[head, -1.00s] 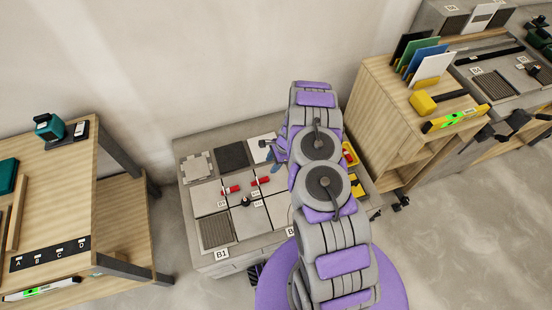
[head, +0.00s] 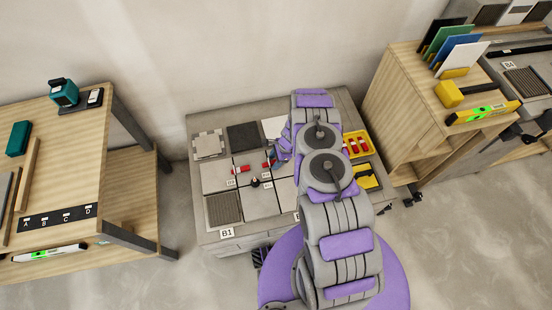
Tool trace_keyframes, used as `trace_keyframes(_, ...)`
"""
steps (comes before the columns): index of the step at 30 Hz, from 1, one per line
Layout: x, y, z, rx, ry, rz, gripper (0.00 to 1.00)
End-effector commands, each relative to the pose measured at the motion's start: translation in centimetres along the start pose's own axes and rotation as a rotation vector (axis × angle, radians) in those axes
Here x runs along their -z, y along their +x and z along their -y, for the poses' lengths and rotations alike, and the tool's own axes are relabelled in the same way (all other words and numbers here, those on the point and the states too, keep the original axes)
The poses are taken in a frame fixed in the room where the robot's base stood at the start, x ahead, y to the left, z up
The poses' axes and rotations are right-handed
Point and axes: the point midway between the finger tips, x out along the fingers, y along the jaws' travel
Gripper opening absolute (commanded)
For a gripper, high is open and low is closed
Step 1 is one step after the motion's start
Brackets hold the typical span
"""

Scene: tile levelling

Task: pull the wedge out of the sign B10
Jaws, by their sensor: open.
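Several square tiles lie on a low grey platform with a B1 label (head: 227,233). A red wedge with a light end (head: 240,170) lies at the seam left of centre. A second red wedge (head: 266,165) lies further right, beside my gripper (head: 274,159). My gripper is open, low over the tiles; I cannot tell whether it touches this wedge. Small white signs (head: 231,183) stand by the wedges, but their writing is too small to read, so I cannot tell which is B10. My arm hides the tiles on the right.
A small black knob (head: 254,182) stands between the wedges. A yellow tray with red pieces (head: 368,143) sits right of my arm. A wooden bench (head: 75,150) stands left and a wooden cabinet (head: 400,110) right.

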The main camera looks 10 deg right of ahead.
Motion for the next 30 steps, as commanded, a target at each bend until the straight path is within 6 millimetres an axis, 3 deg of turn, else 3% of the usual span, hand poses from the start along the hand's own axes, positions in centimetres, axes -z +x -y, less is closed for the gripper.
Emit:
trace_keyframes(4,-0.01,0.04,-0.01,-0.001,-0.001,0.0,0.53)
trace_keyframes(20,0.03,0.04,-0.04,-0.001,0.0,0.0,0.01)
trace_keyframes(22,0.03,0.05,-0.06,-0.002,0.0,0.0,0.0)
trace_keyframes(23,0.03,0.05,-0.06,-0.002,0.0,0.0,0.2)
trace_keyframes(30,0.04,0.06,-0.06,-0.002,0.0,0.0,0.0)
